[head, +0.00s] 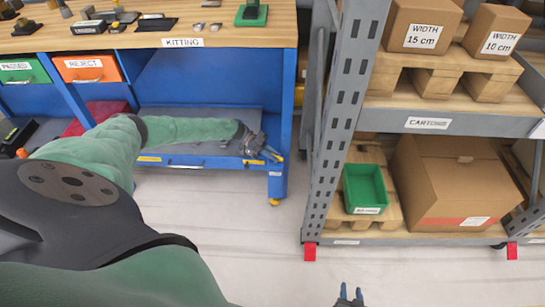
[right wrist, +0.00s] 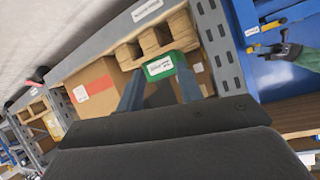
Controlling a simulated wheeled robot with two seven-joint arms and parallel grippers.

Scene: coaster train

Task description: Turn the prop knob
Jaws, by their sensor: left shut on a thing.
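My left gripper (head: 270,154) reaches to the right end of the blue kitting bench's lower front, beside its right leg. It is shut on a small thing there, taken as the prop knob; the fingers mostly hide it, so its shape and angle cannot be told. A yellow piece shows close to these fingers in the right wrist view (right wrist: 272,24). My right gripper (head: 348,296) shows only its fingertips at the bottom edge of the head view. In the right wrist view its two fingers (right wrist: 160,88) stand apart with nothing between them.
The wooden-topped kitting bench (head: 200,30) stands at the left with green and orange bins (head: 88,68). A grey rack upright (head: 345,110) stands right of it. The rack holds cartons (head: 450,185), pallets and a green bin (head: 366,188). The floor in front is clear.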

